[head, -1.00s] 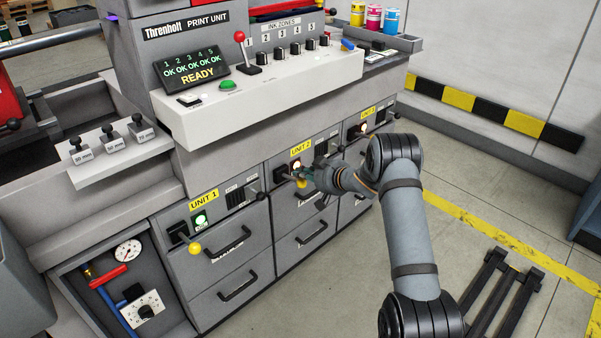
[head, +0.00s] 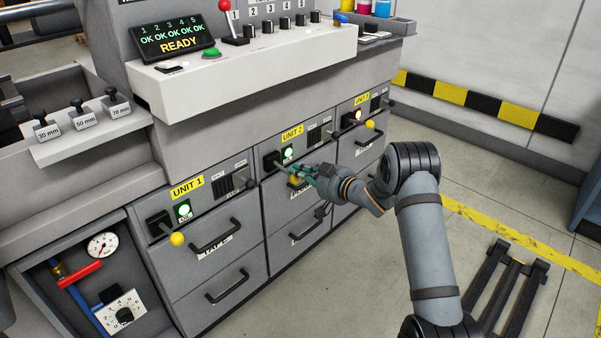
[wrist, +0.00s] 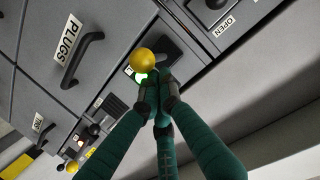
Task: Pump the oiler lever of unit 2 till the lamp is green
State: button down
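The unit 2 oiler lever ends in a yellow knob (head: 295,181), low in front of its panel under the yellow UNIT 2 label (head: 292,133). The unit 2 lamp (head: 287,153) glows green. My gripper (head: 312,173) is at the lever, just right of the knob. In the wrist view the green fingers (wrist: 156,92) come together with their tips right at the yellow knob (wrist: 149,63). The fingers look shut, with nothing clearly between them. The lever's rod is mostly hidden there, and contact is hard to tell. A bright lamp edge shows behind the knob.
Unit 1 has a green lamp (head: 184,210) and a lowered yellow knob (head: 177,239). Drawer handles (head: 310,227) stick out below.

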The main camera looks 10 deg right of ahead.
jog(key=shift+s+a+f, duration=0.1)
jog(key=shift+a+f, duration=0.05)
jog(key=shift+f, duration=0.1)
jog(key=r+p, duration=0.1)
jog(key=w+r+p, duration=0.1)
jog(key=r, duration=0.1)
jog(key=r+p, duration=0.1)
jog(key=shift+w+a+r, duration=0.25)
jog(key=shift+r, duration=0.05)
jog(key=f+v, duration=0.2)
jog(key=v, duration=0.7)
jog(key=shift+s+d, duration=0.45)
jog(key=shift+d, duration=0.05)
jog(key=shift+r, duration=0.1)
jog(key=shift+w, duration=0.15)
